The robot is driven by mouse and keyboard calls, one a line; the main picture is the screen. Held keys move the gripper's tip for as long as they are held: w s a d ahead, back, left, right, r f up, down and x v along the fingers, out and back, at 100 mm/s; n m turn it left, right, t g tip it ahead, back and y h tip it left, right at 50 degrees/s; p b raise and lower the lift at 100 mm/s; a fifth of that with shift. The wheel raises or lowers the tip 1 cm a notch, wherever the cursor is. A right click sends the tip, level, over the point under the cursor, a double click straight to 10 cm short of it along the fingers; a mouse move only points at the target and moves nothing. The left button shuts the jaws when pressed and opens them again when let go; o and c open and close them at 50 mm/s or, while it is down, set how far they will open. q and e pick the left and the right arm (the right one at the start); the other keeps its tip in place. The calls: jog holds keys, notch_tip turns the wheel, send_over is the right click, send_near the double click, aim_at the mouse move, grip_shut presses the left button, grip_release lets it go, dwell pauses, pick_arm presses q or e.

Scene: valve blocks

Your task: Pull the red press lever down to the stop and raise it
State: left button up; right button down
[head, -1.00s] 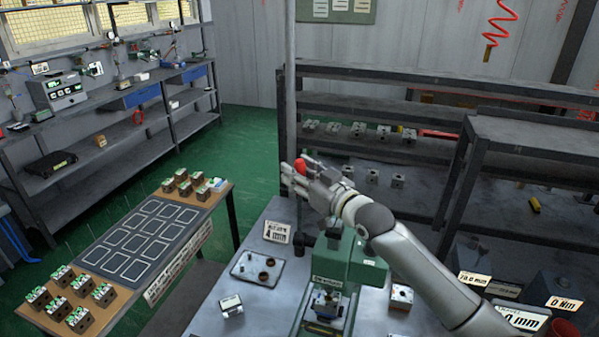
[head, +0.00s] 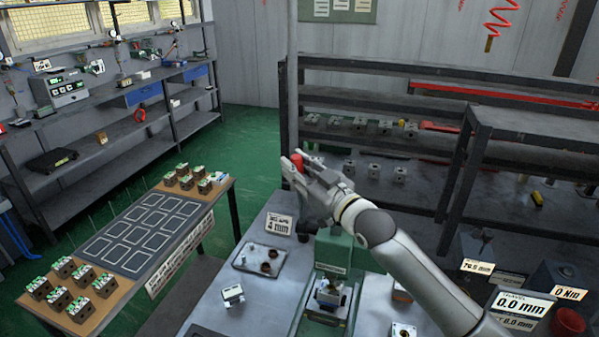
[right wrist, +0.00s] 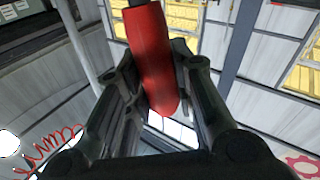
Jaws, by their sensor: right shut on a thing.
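The green press (head: 334,255) stands on the grey bench at the lower centre, partly hidden by my right arm. The press lever's red handle (head: 297,161) shows above and to the left of the press. My right gripper (head: 298,170) is shut on the red handle. In the right wrist view the red handle (right wrist: 153,60) runs between the two fingers (right wrist: 155,100). The lever's shaft is mostly hidden behind the hand. A small metal block (head: 328,291) sits under the press head. My left gripper is not in view.
A bench display (head: 523,304) reads 0.0 mm. A small tray (head: 259,259) and a 4 mm sign (head: 279,224) stand left of the press. A side table (head: 110,272) with several valve blocks is farther left. Dark shelves (head: 440,110) stand behind.

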jog(key=s+a+f+n+g+y+b, duration=0.1)
jog(key=s+a+f+n+y+b, duration=0.1)
jog(key=s+f+n+y+b, duration=0.2)
jog(key=s+a+f+n+g+y+b, duration=0.1)
jog(key=s+a+f+n+y+b, duration=0.2)
jog(key=s+f+n+b, duration=0.6)
jog(key=shift+s+f+n+y+b, duration=0.4)
jog(key=shift+s+n+y+b, duration=0.8)
jog(key=shift+b, duration=2.3)
jog(key=shift+w, duration=0.1)
jog(key=c, duration=1.2)
grip_release()
jog(key=shift+g+h, duration=0.3)
jog(key=v, duration=1.2)
